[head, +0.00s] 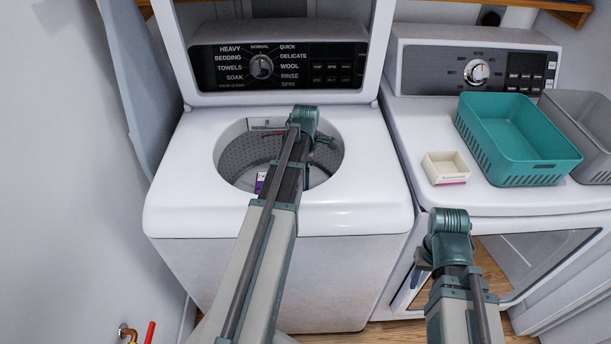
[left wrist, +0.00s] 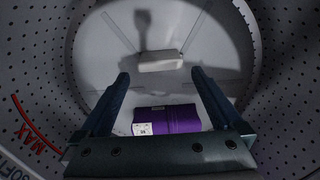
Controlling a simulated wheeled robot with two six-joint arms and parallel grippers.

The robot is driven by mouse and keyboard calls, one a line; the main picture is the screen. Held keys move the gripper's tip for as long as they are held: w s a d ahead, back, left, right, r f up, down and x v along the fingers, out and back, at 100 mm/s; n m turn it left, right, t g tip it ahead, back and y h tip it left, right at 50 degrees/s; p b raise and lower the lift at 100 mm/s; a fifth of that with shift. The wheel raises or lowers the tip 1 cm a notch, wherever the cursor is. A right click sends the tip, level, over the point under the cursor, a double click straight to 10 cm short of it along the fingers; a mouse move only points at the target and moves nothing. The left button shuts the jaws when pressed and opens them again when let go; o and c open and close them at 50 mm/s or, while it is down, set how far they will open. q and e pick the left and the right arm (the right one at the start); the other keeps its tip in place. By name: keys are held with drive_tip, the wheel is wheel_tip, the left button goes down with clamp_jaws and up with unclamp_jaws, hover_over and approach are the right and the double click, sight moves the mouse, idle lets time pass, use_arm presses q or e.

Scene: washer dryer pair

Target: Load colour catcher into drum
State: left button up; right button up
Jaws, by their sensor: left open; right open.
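The washer drum (head: 232,158) is open under its raised lid, and my left arm reaches over it. My left gripper (left wrist: 160,78) is inside the drum with its two fingers apart; the arm largely hides it in the head view. A purple pack with a white label (left wrist: 185,119) shows between and below the fingers. A purple and white item (head: 260,182) also shows in the drum in the head view. A pale block (left wrist: 160,60) lies beyond the fingertips on the drum floor. My right gripper (head: 418,273) is open and empty in front of the dryer.
A small cream open box (head: 446,168) with a purple lower edge stands on the dryer top (head: 420,115). A teal basket (head: 512,137) and a grey basket (head: 590,125) stand to its right. The dryer's front door (head: 520,262) is below. The washer's front top is clear.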

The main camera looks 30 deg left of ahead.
wheel_tip(320, 180, up, 8)
drive_tip(key=p, duration=0.7)
drive_tip(key=shift+r, duration=0.1)
